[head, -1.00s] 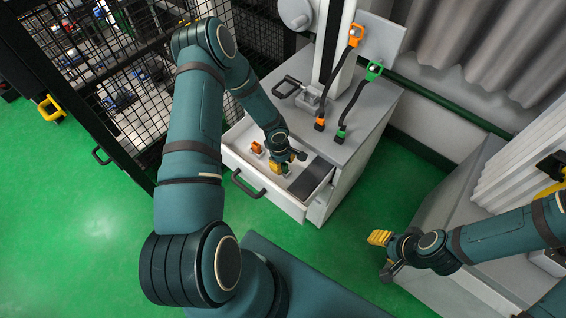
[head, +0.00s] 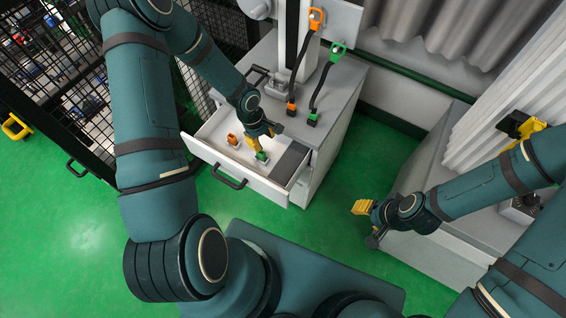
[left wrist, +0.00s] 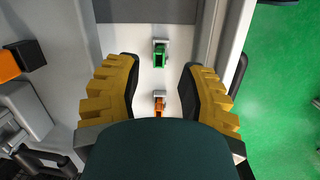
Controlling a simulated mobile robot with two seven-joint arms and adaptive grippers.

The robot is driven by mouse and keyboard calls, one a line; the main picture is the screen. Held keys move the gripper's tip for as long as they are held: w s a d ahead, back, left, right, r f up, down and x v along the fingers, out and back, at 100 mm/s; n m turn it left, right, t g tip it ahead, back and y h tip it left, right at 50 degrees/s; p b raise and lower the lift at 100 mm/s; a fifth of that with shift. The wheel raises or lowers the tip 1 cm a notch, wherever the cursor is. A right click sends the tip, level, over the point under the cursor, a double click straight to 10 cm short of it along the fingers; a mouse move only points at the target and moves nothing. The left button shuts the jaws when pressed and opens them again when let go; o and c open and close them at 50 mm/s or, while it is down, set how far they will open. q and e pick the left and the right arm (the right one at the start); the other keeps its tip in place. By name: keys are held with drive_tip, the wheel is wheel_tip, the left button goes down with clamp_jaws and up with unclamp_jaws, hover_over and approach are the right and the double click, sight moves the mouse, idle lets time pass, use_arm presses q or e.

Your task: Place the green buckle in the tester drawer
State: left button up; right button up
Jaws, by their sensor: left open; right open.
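The green buckle (head: 262,156) stands in a small grey holder inside the open tester drawer (head: 232,178). It also shows in the left wrist view (left wrist: 160,57), upright on the drawer's white floor. My left gripper (head: 262,136) is over the drawer, pointing down and close to the green buckle. In the left wrist view its yellow fingers (left wrist: 160,88) are spread wide, with nothing gripped between them. The green buckle lies beyond the fingertips and shows clear of both. My right gripper (head: 364,212) is open and empty, away from the drawer above the green floor.
An orange buckle (head: 233,140) stands in the drawer beside the green one. An orange-ended strap (head: 303,60) and a green-ended strap (head: 324,83) run up from the grey cabinet top (head: 340,90). A mesh fence is left; a grey block (head: 450,245) is right.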

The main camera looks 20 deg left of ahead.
use_arm(q)
drive_tip(key=s+d+m+h, duration=0.1)
drive_tip(key=s+d+m, duration=0.4)
drive_tip(key=d, duration=0.3)
drive_tip(key=s+d+r+m+t, duration=0.1)
drive_tip(key=s+d+m, duration=0.5)
drive_tip(key=d+m, duration=0.2)
drive_tip(key=shift+s+d+r+h, duration=0.2)
drive_tip(key=shift+d+h, duration=0.15)
drive_tip(key=shift+h, duration=0.05)
drive_tip(key=shift+a, duration=0.1)
